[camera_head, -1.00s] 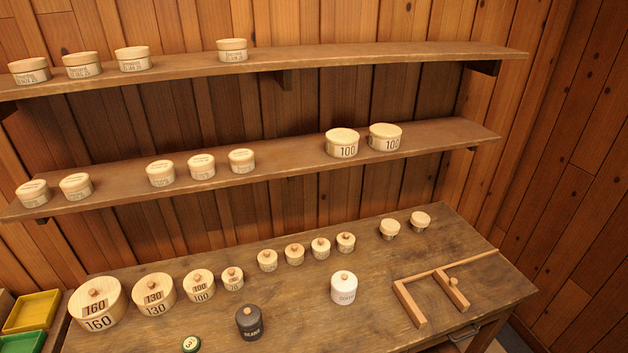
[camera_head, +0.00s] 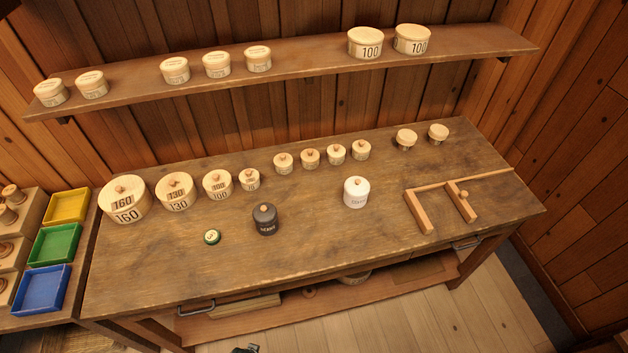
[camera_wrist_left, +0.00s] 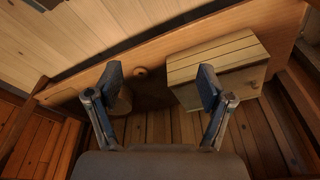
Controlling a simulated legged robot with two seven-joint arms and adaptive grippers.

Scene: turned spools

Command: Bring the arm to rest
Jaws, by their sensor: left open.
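My left gripper (camera_wrist_left: 160,90) is open in the left wrist view, its two fingers spread wide with nothing between them. Past the fingers are a wooden slatted box (camera_wrist_left: 225,62) on the right and a round wooden piece (camera_wrist_left: 122,102) partly hidden behind the left finger. A small dark part (camera_head: 245,349) shows at the bottom edge of the head view; it is too cut off to tell what it is. My right gripper is in neither view.
Yellow, green and blue trays (camera_head: 42,289) stand at left. The bench's front middle is clear.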

